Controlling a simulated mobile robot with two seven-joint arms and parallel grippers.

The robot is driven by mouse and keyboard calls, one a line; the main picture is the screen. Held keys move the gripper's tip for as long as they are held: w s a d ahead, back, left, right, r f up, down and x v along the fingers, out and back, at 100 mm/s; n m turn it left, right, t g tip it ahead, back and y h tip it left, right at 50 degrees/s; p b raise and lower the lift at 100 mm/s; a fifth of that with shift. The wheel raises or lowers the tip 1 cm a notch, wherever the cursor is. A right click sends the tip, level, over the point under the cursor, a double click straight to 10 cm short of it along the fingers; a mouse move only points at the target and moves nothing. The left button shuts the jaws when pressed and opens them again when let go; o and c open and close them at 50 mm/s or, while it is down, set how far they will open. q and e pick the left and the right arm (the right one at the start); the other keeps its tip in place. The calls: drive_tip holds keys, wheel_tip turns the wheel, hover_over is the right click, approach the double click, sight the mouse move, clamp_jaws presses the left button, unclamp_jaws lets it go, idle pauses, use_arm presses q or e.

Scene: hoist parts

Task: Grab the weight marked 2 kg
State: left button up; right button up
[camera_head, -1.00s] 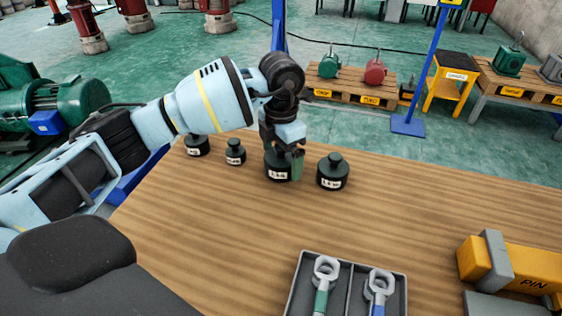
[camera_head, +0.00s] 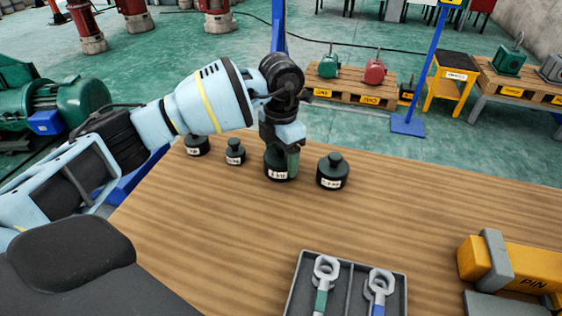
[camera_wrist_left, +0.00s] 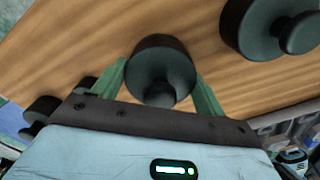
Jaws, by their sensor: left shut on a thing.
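Several dark weights with white labels stand in a row near the far edge of the wooden table. My left gripper (camera_head: 283,152) comes down from above and is shut on the third weight from the left (camera_head: 277,174), which is upright at table level. The smallest weight (camera_head: 235,152) and the leftmost weight (camera_head: 197,145) are to the left. My right gripper is not in view.
A grey tray (camera_head: 347,284) with two lifting-eye tools lies at the table's front.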

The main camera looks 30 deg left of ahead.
use_arm(q)
drive_tip(key=shift+w+r, duration=0.15)
drive_tip(key=shift+r, duration=0.15)
wheel_tip(320, 180, up, 10)
drive_tip(key=shift+f, duration=0.1)
idle(0.4)
